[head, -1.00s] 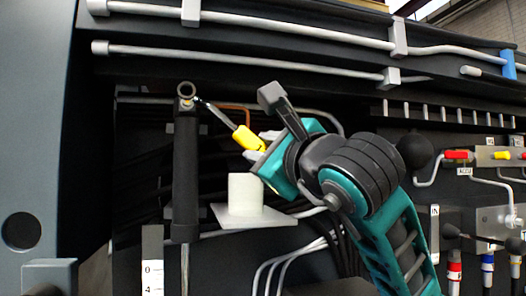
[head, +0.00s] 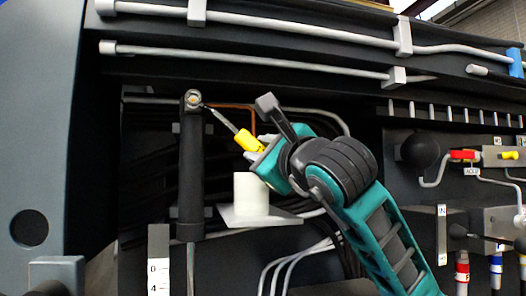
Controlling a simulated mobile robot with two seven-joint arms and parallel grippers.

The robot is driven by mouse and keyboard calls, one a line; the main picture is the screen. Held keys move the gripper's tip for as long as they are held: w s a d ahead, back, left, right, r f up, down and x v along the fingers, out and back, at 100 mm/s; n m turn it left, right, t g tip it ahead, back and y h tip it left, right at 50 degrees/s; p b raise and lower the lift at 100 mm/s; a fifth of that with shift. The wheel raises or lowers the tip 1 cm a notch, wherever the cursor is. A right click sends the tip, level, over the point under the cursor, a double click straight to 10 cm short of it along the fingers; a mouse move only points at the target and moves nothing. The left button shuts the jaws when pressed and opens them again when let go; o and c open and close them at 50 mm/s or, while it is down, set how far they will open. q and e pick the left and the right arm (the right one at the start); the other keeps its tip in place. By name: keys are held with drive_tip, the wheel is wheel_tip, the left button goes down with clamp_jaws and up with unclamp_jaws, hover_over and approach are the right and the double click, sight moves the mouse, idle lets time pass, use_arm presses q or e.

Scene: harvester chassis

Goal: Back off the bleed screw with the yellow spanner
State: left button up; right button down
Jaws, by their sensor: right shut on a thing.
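The yellow spanner (head: 247,141) has a thick yellow handle and a thin grey shaft. It slants up and left to the head of a black upright cylinder (head: 191,170). A small brass-coloured round spot, which looks like the bleed screw (head: 193,100), shows in that grey head. The spanner's tip is at the right side of the head; I cannot tell whether it fits around the screw. My right gripper (head: 258,154) is shut on the lower end of the yellow handle, right of and below the screw. My left gripper is not in view.
A white cylinder on a white plate (head: 258,215) stands just below my right gripper. Grey pipes (head: 250,61) run across above. Hoses (head: 285,265) hang below. A valve panel with red and yellow handles (head: 463,155) is at the right. A grey panel (head: 35,150) borders the left.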

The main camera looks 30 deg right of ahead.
drive_tip(key=shift+w, duration=0.25)
drive_tip(key=shift+w+d, duration=0.2)
drive_tip(key=shift+w, duration=0.3)
drive_tip(key=shift+r, duration=0.1)
drive_tip(key=d+r+n+p, duration=0.1)
drive_tip(key=r+p, duration=0.1)
drive_tip(key=shift+s+d+n+p, duration=0.15)
drive_tip(key=shift+n+p, duration=0.15)
drive_tip(key=shift+n, duration=0.1)
drive_tip(key=shift+d+r+n+y, duration=0.2)
drive_tip(key=shift+r+n+y, duration=0.1)
drive_tip(key=shift+n, duration=0.1)
drive_tip(key=shift+f, duration=0.1)
